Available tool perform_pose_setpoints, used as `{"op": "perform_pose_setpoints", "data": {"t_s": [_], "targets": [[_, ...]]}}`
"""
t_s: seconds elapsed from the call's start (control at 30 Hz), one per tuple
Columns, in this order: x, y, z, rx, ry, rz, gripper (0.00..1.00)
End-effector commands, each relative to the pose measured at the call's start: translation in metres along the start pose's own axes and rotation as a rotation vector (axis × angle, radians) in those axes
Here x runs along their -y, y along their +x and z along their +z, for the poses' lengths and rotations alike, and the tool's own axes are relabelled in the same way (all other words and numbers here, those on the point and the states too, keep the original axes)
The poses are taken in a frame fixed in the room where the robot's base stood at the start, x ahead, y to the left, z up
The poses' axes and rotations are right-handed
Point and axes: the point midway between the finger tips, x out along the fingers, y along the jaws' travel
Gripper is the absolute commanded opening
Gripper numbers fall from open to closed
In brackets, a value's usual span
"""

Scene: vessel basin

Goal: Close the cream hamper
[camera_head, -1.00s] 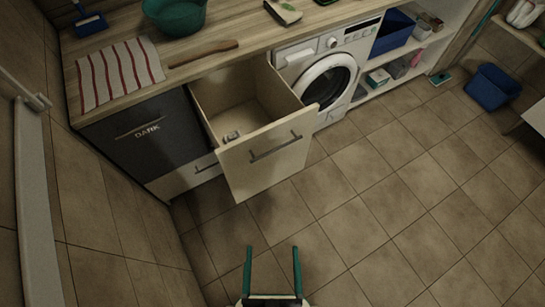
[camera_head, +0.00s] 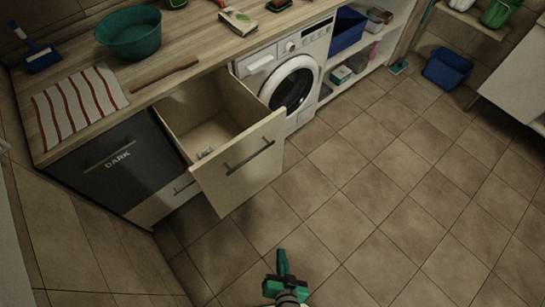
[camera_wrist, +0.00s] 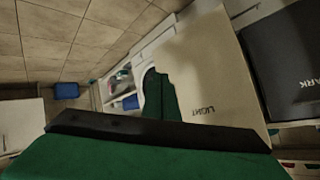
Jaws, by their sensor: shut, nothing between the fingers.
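The cream hamper (camera_head: 236,165) is a pull-out drawer in the counter unit, standing open with its front panel well out from the unit. A small light item (camera_head: 205,152) lies inside it. In the wrist view its cream front (camera_wrist: 215,70) shows the word LIGHT. My gripper (camera_head: 281,254) has green fingers and is shut and empty. It is in front of the hamper, apart from its front panel in the head view. In the wrist view green finger parts cover some of the panel's left side.
The dark hamper (camera_head: 112,165), marked DARK, is shut on the left. A washing machine (camera_head: 300,80) stands to the right of the drawer. The counter holds a teal basin (camera_head: 130,35) and a striped cloth (camera_head: 80,102). The tiled floor (camera_head: 370,190) is clear; a blue bin (camera_head: 447,68) stands farther off.

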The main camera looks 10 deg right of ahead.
Motion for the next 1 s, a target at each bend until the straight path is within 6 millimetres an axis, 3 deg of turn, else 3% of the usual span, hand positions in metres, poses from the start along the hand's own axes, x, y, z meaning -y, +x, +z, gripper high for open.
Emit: {"op": "perform_pose_setpoints", "data": {"t_s": [0.03, 0.23, 0.37, 0.47, 0.57, 0.7, 0.9, 1.0], "targets": [[-0.008, 0.020, 0.005, 0.025, 0.058, 0.002, 0.00], [-0.022, 0.084, 0.020, 0.144, 0.300, -0.051, 0.00], [-0.023, 0.121, 0.012, 0.200, 0.455, -0.126, 0.00], [-0.019, 0.146, -0.004, 0.229, 0.563, -0.208, 0.00], [-0.015, 0.166, -0.030, 0.246, 0.664, -0.309, 0.00], [-0.009, 0.184, -0.082, 0.247, 0.781, -0.481, 0.00], [-0.005, 0.187, -0.156, 0.218, 0.871, -0.716, 0.00], [-0.006, 0.183, -0.179, 0.202, 0.887, -0.792, 0.00]]}}
